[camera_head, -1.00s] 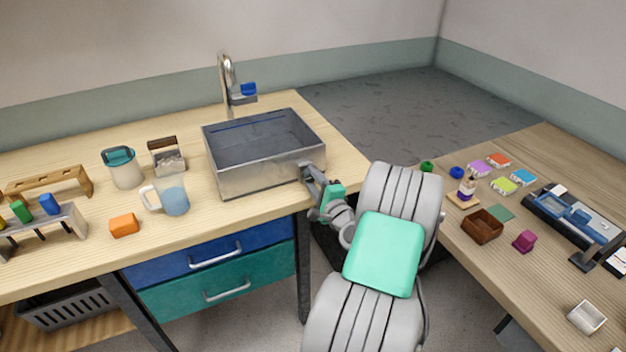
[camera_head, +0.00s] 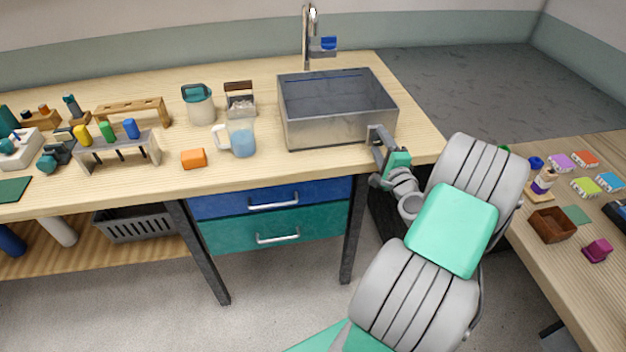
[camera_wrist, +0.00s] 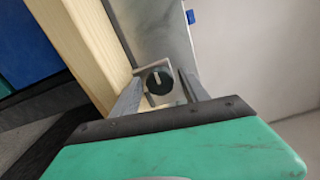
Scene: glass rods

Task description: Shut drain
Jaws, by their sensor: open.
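The metal sink (camera_head: 325,133) stands on the wooden counter, and its wall also shows in the wrist view (camera_wrist: 160,30). A round dark knob (camera_wrist: 160,81) with a pale line sits on a small plate by the sink wall. I cannot tell from its look whether it works the drain. My gripper (camera_head: 377,136) is at the front right corner of the sink. In the wrist view my gripper (camera_wrist: 160,88) is open, one finger on each side of the knob, with gaps visible. The drain opening cannot be made out, and the head view hides the knob.
Blue (camera_head: 225,204) and teal drawers lie below. A side table holds small items at right.

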